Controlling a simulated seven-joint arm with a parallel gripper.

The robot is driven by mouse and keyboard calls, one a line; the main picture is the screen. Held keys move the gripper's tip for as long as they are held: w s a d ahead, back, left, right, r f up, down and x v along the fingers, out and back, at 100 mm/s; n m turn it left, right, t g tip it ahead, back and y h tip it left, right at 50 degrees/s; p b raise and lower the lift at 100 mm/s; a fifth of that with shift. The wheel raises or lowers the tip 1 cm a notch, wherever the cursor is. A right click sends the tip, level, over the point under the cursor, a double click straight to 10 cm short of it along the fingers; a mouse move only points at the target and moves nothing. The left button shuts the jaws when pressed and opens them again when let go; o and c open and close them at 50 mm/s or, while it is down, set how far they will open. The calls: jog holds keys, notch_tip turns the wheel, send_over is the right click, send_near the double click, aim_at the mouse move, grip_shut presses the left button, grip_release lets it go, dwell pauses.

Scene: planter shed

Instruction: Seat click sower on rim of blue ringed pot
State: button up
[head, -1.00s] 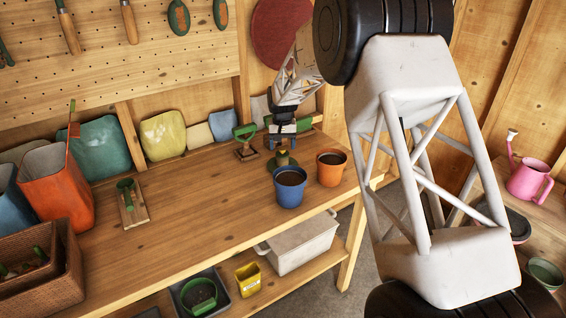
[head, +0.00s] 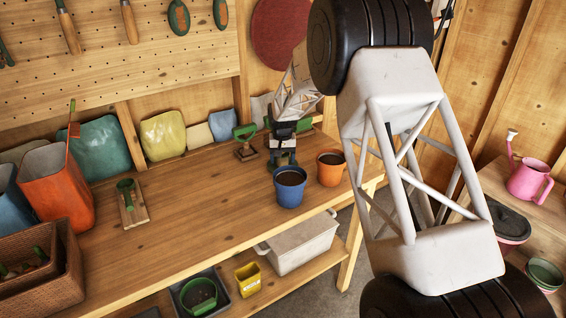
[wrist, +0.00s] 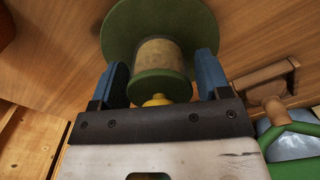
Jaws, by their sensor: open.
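The blue pot (head: 290,190) stands upright on the bench, filled with dark soil. A green tool (head: 127,193) with a rounded head lies on a small wooden board at the bench's left; it looks like the click sower, but it is too small to be sure. My gripper (head: 283,161) is behind the blue pot, pointing down. In the wrist view my open fingers stand on either side of a spool-like thing (wrist: 163,62) with a tan drum, green ends and a yellow knob. I cannot tell whether they touch it. In the head view my gripper mostly hides it.
An orange pot (head: 331,168) stands right of the blue pot. A green-handled wooden block (head: 245,150) stands left of my gripper. An orange bin (head: 57,190) and wicker baskets (head: 68,268) fill the bench's left end. The middle of the bench is clear.

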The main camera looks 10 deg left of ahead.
jog(key=c, duration=0.7)
jog(key=shift+o, duration=0.2)
jog(key=shift+r, duration=2.5)
jog(key=shift+s+d+r, duration=0.1)
jog(key=shift+s+r, duration=0.2)
jog(key=shift+r, duration=0.05)
jog(key=s+d+r, duration=0.3)
jog(key=s+r, duration=0.2)
jog(key=s, duration=0.3)
jog(key=s+d+r+m, duration=0.1)
jog(key=s+d+r, duration=0.2)
jog(key=s, duration=0.6)
jog(key=shift+r, duration=0.95)
